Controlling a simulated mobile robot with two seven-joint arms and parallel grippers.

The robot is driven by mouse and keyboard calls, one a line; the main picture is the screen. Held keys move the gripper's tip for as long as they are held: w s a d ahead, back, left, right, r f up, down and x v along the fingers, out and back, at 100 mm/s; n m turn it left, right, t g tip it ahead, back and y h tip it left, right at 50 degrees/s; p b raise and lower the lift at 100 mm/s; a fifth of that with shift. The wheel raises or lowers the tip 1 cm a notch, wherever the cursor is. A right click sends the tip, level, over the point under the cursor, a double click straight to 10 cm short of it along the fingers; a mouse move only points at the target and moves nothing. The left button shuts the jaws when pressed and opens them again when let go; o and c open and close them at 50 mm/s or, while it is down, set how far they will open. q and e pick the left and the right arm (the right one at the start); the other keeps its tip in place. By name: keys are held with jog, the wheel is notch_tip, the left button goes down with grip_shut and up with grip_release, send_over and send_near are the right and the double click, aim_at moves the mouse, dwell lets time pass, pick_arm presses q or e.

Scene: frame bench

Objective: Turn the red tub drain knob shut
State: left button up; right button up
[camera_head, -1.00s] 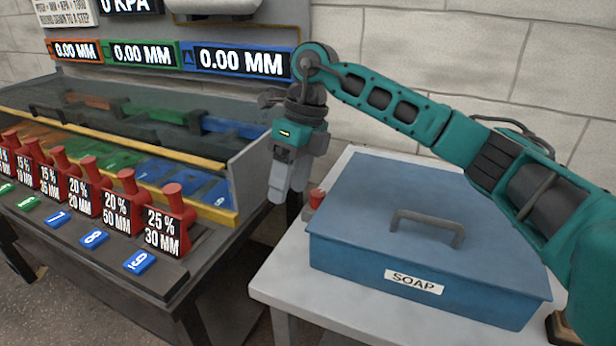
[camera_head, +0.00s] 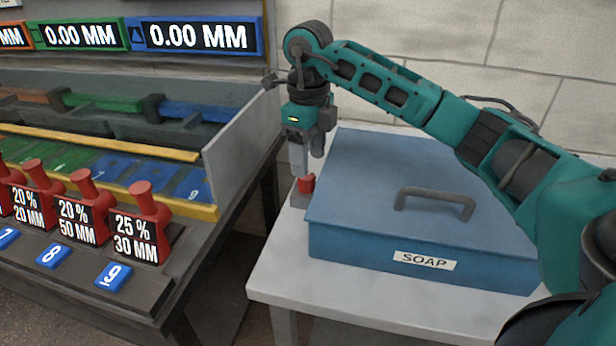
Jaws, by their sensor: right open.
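The red drain knob (camera_head: 306,184) is a small red piece on a grey mount at the left side of the blue soap tub (camera_head: 352,253), low on the white table. My right gripper (camera_head: 307,166) points down just above the knob, with its fingers open. One finger hangs at the knob's left and the other is partly behind it to the right. I cannot tell whether a finger touches the knob. My left gripper is not in view.
The tub's lid has a grey handle (camera_head: 434,203). The white table (camera_head: 275,276) is bare in front of the tub. A bench at the left holds red weights (camera_head: 145,225), numbered blue tags (camera_head: 113,276) and coloured lanes. A block wall stands behind.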

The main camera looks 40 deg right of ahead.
aim_at(307, 182)
notch_tip(307, 182, down, 5)
dwell(0.3)
jog(key=c, duration=1)
